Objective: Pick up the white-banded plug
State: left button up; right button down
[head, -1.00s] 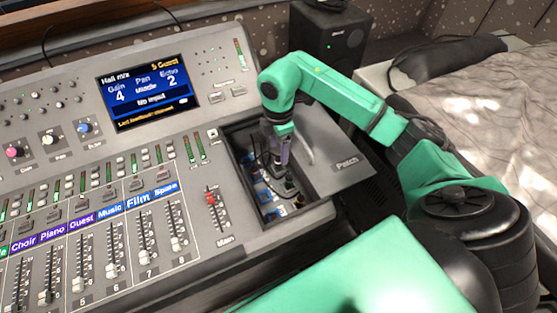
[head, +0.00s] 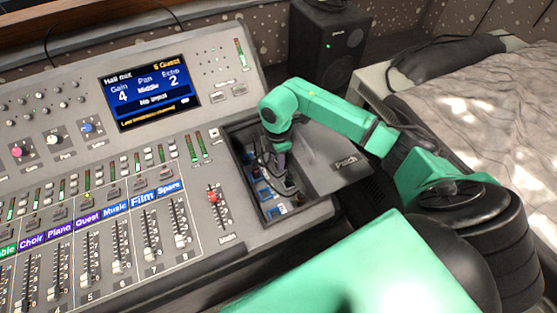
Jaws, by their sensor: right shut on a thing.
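My right gripper (head: 287,178) reaches down into the open patch bay (head: 236,148) at the right end of the mixing desk. It is shut on a plug, low in the bay. The fingers hide most of this plug, and I cannot make out a white band on it. Dark cables run in the bay beside the fingers. Blue and white sockets or labels (head: 264,191) show on the bay floor to the left of the gripper. My left gripper is not in view.
The raised patch lid (head: 345,163) lies right of the bay. The red main fader (head: 213,197) and several channel faders stand to the left. A lit screen (head: 150,92) is behind them. A black speaker (head: 328,45) stands at the back.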

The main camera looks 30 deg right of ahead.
jog(key=shift+r, duration=0.1)
notch_tip(320, 180, up, 23)
jog(key=p, duration=0.2)
jog(key=shift+p, duration=0.35)
